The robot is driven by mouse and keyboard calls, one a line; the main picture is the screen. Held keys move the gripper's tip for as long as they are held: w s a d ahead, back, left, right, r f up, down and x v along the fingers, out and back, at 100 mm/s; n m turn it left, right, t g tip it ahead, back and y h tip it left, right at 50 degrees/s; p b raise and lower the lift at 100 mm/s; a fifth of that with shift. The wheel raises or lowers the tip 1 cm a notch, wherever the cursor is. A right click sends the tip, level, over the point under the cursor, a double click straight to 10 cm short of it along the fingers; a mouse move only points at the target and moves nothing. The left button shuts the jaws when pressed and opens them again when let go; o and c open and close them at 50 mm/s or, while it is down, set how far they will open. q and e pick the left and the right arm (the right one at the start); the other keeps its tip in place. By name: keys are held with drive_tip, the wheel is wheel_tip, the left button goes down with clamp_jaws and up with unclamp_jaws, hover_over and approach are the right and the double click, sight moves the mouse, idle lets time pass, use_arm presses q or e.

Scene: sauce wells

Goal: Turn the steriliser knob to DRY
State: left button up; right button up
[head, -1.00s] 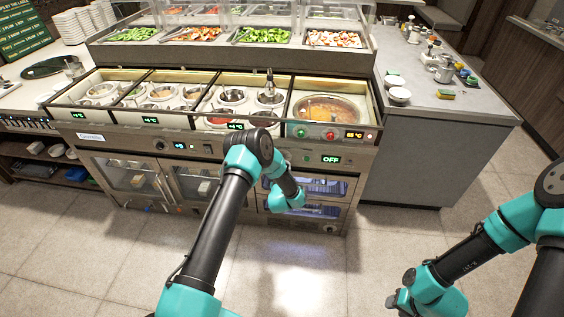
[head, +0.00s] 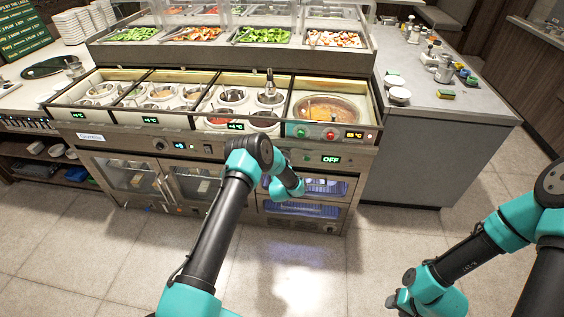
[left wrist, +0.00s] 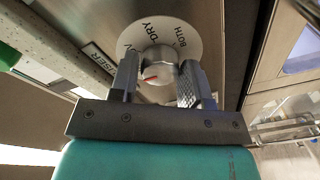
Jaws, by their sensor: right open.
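The steriliser knob (left wrist: 160,66) is a round metal knob with a red pointer mark, on a white dial plate (left wrist: 187,47) in the left wrist view. DRY, BOTH and a partly hidden third label are printed around it. The red mark points to the lower left of that picture, away from the word DRY. My left gripper (left wrist: 160,80) has one finger on each side of the knob and appears closed on it. In the head view the knob and the left fingertips are hidden by my left arm. My right gripper (head: 396,301) is open and empty, low over the floor.
The steel counter front carries an OFF display (head: 331,159) and red and green buttons. Below are glass-fronted drawers with blue-lit racks (head: 305,209). Above are sauce wells and a soup pot (head: 325,109). The floor (head: 330,265) in front is clear.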

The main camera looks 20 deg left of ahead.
use_arm(q)
drive_tip(key=c, duration=0.5)
drive_tip(key=shift+m, duration=0.3)
drive_tip(key=m, duration=0.6)
drive_tip(key=m+t+h, duration=0.1)
drive_tip(key=m, duration=1.3)
drive_tip(key=shift+s+a+f+t+h, duration=0.1)
drive_tip(key=shift+a+f+t+h, duration=0.05)
drive_tip(key=shift+t+h, duration=0.15)
drive_tip(key=shift+m, duration=0.3)
drive_tip(key=o, duration=0.9)
